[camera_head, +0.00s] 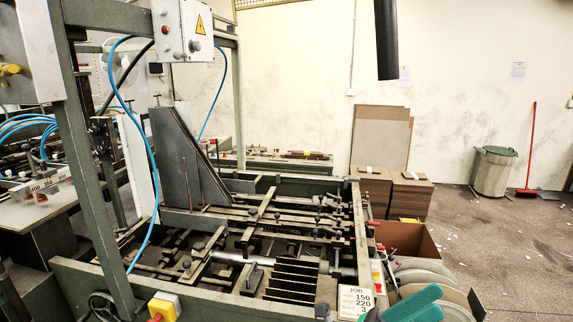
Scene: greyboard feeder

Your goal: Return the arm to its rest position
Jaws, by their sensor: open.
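My gripper is not in view, and I cannot make out its fingers anywhere in the head view. A dark upright cylinder (387,40) comes down from the top edge, right of the middle; I cannot tell what it belongs to. The green-framed feeder machine (200,293) fills the left and middle, with rails, bars and clamps on its bed. A dark slanted plate (180,160) stands upright on it. A white job card (356,302) sits at its front right corner.
A control box (182,30) and blue hoses (139,130) hang over the machine's left side. Greyboard stacks (409,200), an open carton (425,243) and teal items (413,302) are to its right. A bin (494,173) and red broom (529,150) stand by the wall. The right floor is mostly free.

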